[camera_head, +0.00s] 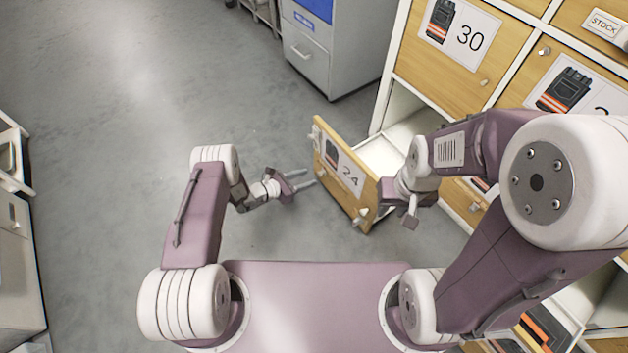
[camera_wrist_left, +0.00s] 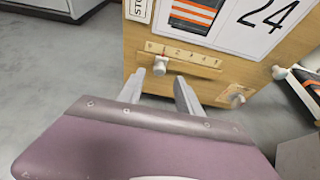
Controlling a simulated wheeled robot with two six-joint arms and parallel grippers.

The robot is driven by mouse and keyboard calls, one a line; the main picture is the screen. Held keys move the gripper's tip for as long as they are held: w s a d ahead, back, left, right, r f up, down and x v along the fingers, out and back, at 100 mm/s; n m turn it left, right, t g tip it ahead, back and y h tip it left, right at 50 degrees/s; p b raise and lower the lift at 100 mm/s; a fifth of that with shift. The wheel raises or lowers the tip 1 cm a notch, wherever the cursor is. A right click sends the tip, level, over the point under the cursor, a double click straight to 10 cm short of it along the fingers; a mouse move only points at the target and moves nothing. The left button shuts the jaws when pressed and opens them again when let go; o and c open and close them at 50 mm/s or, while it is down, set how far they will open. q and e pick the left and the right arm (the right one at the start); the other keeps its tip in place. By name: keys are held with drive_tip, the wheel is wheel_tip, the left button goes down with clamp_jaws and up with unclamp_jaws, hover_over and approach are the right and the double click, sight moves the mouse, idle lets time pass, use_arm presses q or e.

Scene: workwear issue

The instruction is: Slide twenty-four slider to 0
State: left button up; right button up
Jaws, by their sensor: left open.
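The twenty-four drawer (camera_head: 325,166) is pulled out; its wooden front carries the 24 label (camera_head: 349,176). In the left wrist view the slider's pale knob (camera_wrist_left: 160,66) sits near the left end of a numbered track (camera_wrist_left: 200,60) below the label. The small digits are hard to read. My left gripper (camera_head: 306,181) is open and faces the drawer front. In the left wrist view its fingertips (camera_wrist_left: 160,84) are spread, with the knob just beyond and between them; contact cannot be told. My right gripper (camera_head: 405,205) is beside the open drawer; its jaw state is unclear.
Another knob (camera_wrist_left: 236,97) is on the front, right of and below the track. The cabinet (camera_head: 397,90) with numbered drawers, including 30 (camera_head: 468,38), stands at the right. A grey cabinet (camera_head: 312,52) stands at the back. The floor (camera_head: 130,100) on the left is clear.

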sight(318, 175)
use_arm(q)
drive_tip(key=b+x, duration=0.2)
drive_tip(key=x, duration=0.2)
drive_tip(key=shift+w+f, duration=0.1)
use_arm(e)
wheel_tip(318, 175, down, 3)
drive_tip(key=shift+f, duration=0.1)
use_arm(q)
clamp_jaws()
idle(1.0)
